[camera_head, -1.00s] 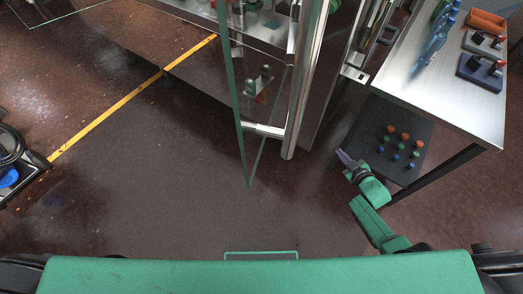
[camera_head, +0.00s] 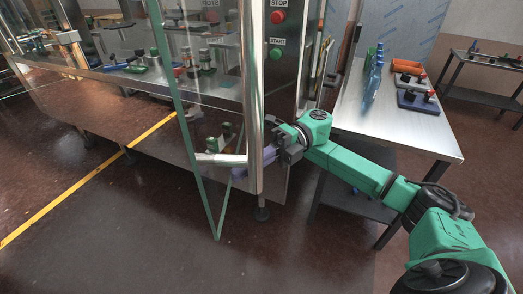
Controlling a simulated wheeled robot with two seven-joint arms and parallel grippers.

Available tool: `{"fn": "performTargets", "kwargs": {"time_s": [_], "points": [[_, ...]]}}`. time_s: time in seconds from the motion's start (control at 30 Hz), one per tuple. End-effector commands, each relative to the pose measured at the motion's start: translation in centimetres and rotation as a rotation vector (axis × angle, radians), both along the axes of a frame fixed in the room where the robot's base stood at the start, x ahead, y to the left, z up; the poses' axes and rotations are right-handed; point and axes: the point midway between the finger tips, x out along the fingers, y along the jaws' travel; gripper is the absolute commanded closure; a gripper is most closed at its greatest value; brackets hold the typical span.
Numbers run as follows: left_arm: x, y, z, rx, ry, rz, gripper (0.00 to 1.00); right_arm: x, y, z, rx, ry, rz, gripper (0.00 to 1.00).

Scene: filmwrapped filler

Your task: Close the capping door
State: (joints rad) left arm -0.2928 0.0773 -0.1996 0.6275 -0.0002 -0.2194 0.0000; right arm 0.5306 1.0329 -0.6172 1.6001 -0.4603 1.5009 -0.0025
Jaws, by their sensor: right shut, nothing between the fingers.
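The capping door is a clear glass panel (camera_head: 185,110) that stands open, swung out from the machine towards me. My left gripper is out of view.
The machine has a control panel with a red STOP button (camera_head: 277,17) and a green START button (camera_head: 275,53). A steel table (camera_head: 405,130) with bottles and trays stands right, close to my right arm. The floor (camera_head: 120,235) left of the door is clear.

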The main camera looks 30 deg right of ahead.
Motion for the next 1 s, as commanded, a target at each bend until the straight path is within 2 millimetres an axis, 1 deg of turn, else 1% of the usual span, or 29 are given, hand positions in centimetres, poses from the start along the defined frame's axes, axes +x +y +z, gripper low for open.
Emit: {"fn": "performTargets", "kwargs": {"time_s": [0.03, 0.1, 0.2, 0.53, 0.67, 0.77, 0.87, 0.97, 1.0], "points": [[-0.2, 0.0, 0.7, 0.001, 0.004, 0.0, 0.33, -0.2, 0.7, 0.3, 0.0, 0.002, 0.002, 1.0], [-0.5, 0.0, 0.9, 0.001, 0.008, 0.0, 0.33, -0.4, 1.5, 0.2, 0.001, 0.0, 0.001, 1.0], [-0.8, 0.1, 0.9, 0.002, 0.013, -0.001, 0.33, -0.5, 2.0, 0.1, 0.001, 0.0, -0.002, 1.0], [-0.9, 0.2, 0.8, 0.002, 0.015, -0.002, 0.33, -0.4, 2.1, -0.1, 0.001, 0.0, -0.003, 1.0], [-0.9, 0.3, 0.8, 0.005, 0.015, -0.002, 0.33, -0.2, 2.5, -0.1, 0.002, 0.0, -0.014, 1.0], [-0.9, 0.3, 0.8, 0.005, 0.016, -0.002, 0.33, 0.3, 3.5, -0.1, 0.003, 0.001, -0.038, 1.0], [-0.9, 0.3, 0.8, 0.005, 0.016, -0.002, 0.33, 1.1, 4.9, -0.1, 0.005, 0.0, -0.078, 1.0], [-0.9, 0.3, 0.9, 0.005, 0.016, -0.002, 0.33, 2.5, 7.0, 0.0, 0.007, -0.002, -0.134, 1.0], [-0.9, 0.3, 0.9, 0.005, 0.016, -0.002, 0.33, 3.1, 8.0, 0.1, 0.008, -0.002, -0.161, 1.0]]}}
